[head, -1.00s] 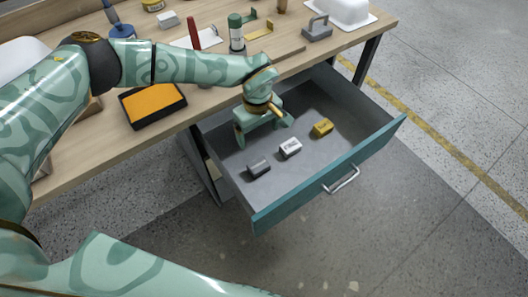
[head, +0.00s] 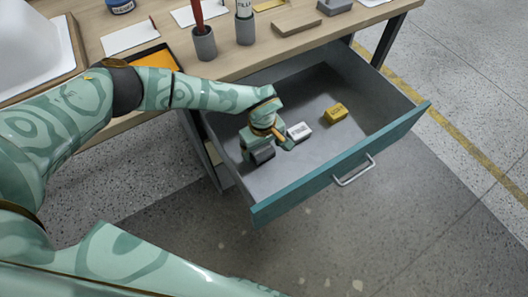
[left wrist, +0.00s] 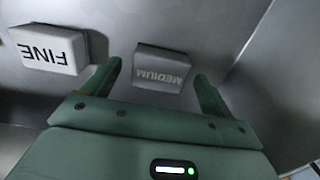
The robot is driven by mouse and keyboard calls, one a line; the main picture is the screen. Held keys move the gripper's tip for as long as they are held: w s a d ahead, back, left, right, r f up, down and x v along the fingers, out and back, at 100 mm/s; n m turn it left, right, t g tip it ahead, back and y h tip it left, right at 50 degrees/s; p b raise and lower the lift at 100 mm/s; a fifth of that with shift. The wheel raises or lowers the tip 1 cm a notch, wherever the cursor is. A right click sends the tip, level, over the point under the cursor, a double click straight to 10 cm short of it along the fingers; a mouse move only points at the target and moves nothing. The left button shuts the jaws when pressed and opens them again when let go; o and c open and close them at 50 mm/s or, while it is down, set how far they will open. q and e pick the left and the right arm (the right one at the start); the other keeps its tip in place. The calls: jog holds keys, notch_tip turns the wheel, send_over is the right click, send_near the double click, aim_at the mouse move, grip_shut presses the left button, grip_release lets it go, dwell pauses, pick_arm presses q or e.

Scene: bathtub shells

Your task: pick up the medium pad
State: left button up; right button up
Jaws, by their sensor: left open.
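The medium pad (head: 263,155) is a dark grey block on the floor of the open drawer, partly hidden by my left gripper in the head view. In the left wrist view the pad (left wrist: 160,70) shows the word MEDIUM, upside down. My left gripper (head: 267,149) is open and low over it. Its two fingers stand to the left and right of the pad in the wrist view; I cannot tell whether they touch it. My right gripper is not in view.
A white pad marked FINE (left wrist: 48,50) lies close beside the medium pad; it also shows in the head view (head: 300,131). A yellow pad (head: 336,113) lies farther right. The drawer's teal front (head: 340,170) and side walls surround them.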

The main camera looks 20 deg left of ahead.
aim_at(263, 150)
pick_arm(q)
jog(key=c, duration=1.1)
jog(key=shift+o, duration=0.2)
